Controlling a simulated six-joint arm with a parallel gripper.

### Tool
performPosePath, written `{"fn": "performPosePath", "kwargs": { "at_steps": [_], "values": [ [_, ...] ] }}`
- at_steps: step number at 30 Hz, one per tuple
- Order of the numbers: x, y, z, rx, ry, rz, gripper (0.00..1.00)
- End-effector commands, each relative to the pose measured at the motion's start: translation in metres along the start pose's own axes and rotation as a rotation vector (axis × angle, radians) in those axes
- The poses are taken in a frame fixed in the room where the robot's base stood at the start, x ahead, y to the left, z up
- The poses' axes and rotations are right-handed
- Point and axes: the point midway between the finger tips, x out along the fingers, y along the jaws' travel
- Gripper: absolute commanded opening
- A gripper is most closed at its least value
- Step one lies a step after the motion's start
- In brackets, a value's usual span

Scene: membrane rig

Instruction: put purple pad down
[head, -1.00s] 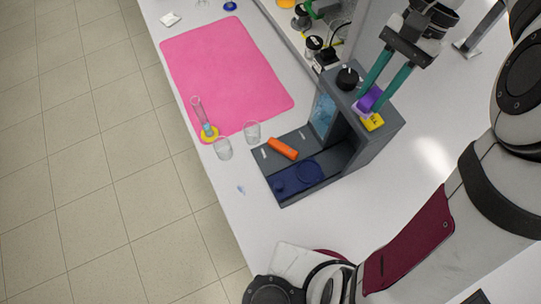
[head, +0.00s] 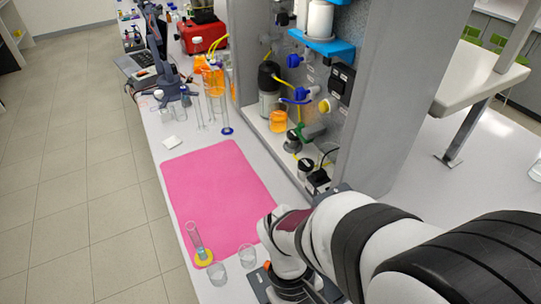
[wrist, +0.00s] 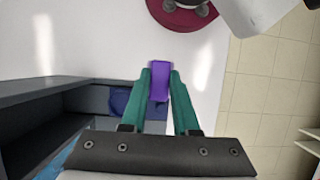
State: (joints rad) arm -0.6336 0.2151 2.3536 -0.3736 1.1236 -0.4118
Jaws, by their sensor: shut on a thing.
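In the wrist view the purple pad (wrist: 160,85) is between the two teal fingers of my gripper (wrist: 160,76), which is shut on it. The pad sticks out past the fingertips. Beyond it lies white table surface. The dark grey rig (wrist: 65,104) is at the left, with part of its dark blue base (wrist: 120,98) beside and behind the left finger. I cannot tell the pad's height above the surface. In the head view my arm hides the gripper, the pad and most of the rig; only a grey edge (head: 258,281) of the rig shows.
In the head view a pink mat (head: 215,195) lies on the white table. A panel with bottles and valves (head: 310,100) rises behind.

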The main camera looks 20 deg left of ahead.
Motion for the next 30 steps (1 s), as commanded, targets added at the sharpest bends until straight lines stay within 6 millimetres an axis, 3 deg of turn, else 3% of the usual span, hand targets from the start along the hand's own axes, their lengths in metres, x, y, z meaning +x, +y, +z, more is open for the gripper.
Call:
{"fn": "performPosePath", "kwargs": {
  "at_steps": [6, 12, 19, 29, 30],
  "values": [
    [0.032, -0.064, -0.029, -0.011, -0.006, 0.005, 0.0],
    [0.049, -0.1, -0.047, -0.002, -0.003, 0.002, 0.0],
    [0.084, -0.102, -0.062, 0.003, -0.004, 0.0, 0.0],
    [0.088, -0.102, -0.065, 0.003, -0.002, 0.0, 0.0],
    [0.088, -0.102, -0.065, 0.003, -0.001, 0.0, 0.32]
  ]
}}
